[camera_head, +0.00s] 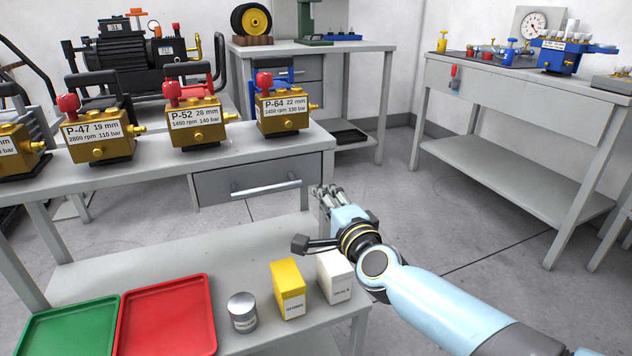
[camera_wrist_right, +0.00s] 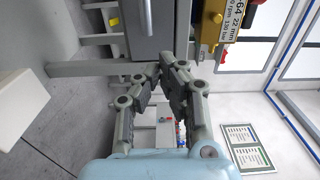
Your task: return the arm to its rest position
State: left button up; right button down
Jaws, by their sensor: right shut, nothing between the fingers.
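My right arm comes in from the lower right in the head view. Its right gripper (camera_head: 328,194) hangs in front of the right end of the workbench, beyond the white box. The right wrist view shows its two grey fingers (camera_wrist_right: 166,72) meeting at the tips, with nothing between them. The left gripper is not in view.
The lower shelf holds a green tray (camera_head: 68,330), a red tray (camera_head: 166,318), a tin (camera_head: 242,311), a yellow box (camera_head: 289,288) and a white box (camera_head: 335,277).

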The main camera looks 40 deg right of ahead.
jog(key=s+a+f+n+g+y+p, duration=0.15)
jog(key=s+f+n+g, duration=0.3)
jog(key=s+f, duration=0.75)
jog(key=s+a+f+n+g+y+p, duration=0.1)
jog(key=s+a+f+n+g+p, duration=0.3)
jog(key=s+f, duration=0.85)
jog(key=s+f+n+g, duration=0.4)
jog(key=s+f+n, duration=0.2)
jog(key=s, duration=0.9)
jog(key=s+d+f+n+g, duration=0.1)
jog(key=s+f+n+g, duration=0.3)
jog(key=s, duration=1)
notch_tip(320, 180, down, 3)
jog(key=shift+s+d+f+n+g, duration=0.15)
jog(key=shift+s+n+g, duration=0.2)
jog(key=shift+n, duration=0.9)
jog(key=shift+y, duration=0.25)
